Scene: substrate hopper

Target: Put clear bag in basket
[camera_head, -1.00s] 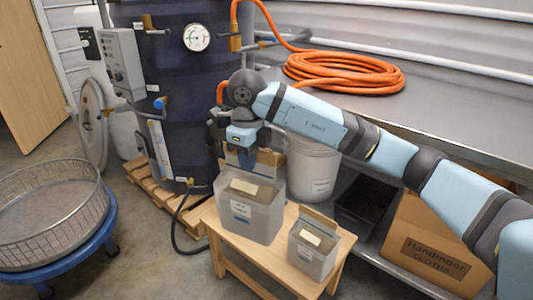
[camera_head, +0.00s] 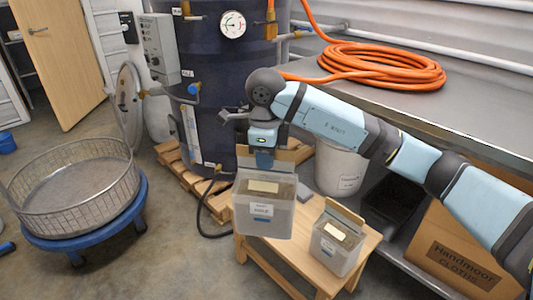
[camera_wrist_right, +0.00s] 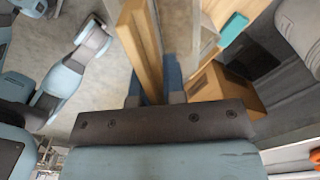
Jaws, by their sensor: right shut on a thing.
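The larger clear bag (camera_head: 263,222), a box-shaped pack of brown substrate with a white label, hangs upright at the left end of the small wooden table. My right gripper (camera_head: 264,158) is above it and shut on its tan top strip. The wrist view shows this strip (camera_wrist_right: 138,45) between the fingers (camera_wrist_right: 155,92). The bag's underside and its exact height over the table are hard to tell. The round wire basket (camera_head: 125,193) stands on a blue stand at the left and looks empty. My left gripper is not in view.
A smaller clear bag (camera_head: 338,240) stands on the wooden table (camera_head: 300,225). The dark tank (camera_head: 215,80) on a pallet is behind, with a black hose on the floor. A white bucket (camera_head: 340,168) and cardboard box (camera_head: 450,245) are at right. Floor between table and basket is mostly clear.

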